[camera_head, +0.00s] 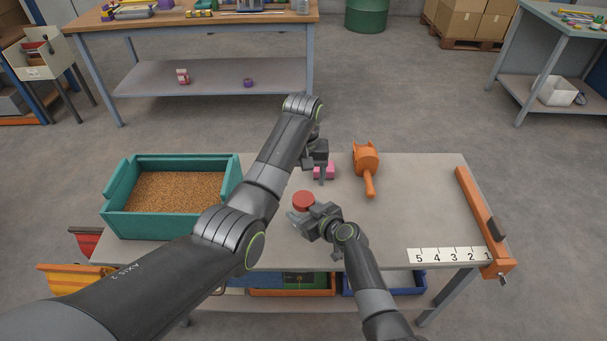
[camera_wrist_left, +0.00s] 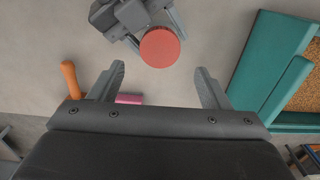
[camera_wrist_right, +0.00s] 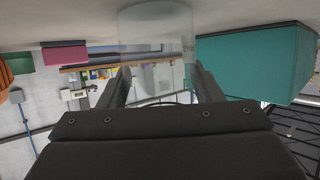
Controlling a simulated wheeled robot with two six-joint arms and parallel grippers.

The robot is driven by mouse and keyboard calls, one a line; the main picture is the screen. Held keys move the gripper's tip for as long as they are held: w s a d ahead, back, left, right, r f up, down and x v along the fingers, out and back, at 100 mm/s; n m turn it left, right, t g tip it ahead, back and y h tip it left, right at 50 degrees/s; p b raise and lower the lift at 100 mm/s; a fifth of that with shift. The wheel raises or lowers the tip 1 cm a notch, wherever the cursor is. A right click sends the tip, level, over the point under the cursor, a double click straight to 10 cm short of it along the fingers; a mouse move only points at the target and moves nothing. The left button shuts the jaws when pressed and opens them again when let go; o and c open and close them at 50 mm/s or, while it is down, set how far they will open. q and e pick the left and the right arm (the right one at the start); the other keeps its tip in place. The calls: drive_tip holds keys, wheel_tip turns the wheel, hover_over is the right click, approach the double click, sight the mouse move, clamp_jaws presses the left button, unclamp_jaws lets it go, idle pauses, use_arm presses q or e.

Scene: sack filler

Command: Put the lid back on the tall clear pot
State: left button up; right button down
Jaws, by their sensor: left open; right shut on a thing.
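The tall clear pot (camera_wrist_right: 158,28) stands between the fingers of my right gripper (camera_wrist_right: 160,76), which is shut on it, in the right wrist view. The red lid (camera_head: 303,197) shows as a round disc beside my right gripper (camera_head: 306,214) in the head view, where the pot is mostly hidden. In the left wrist view the lid (camera_wrist_left: 160,47) appears at the pot's place, seen from above; whether it is fully seated I cannot tell. My left gripper (camera_head: 320,178) is open and empty, above the table behind the lid. Its fingertips (camera_wrist_left: 159,70) are apart, clear of the lid.
A teal bin (camera_head: 112,222) of grain stands on the table's left side. A pink block (camera_head: 329,172) lies behind the lid, with an orange scoop (camera_head: 366,160) to its right. An orange bar (camera_head: 478,215) and a number strip (camera_head: 428,256) lie at right. The table's right middle is free.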

sight(303, 198)
use_arm(q)
wheel_tip(303, 198, down, 7)
drive_tip(key=shift+f, duration=0.15)
drive_tip(key=shift+c, duration=0.3)
drive_tip(key=c, duration=0.9)
drive_tip(key=o, duration=1)
drive_tip(key=shift+o, duration=0.2)
drive_tip(key=shift+r, duration=2.3)
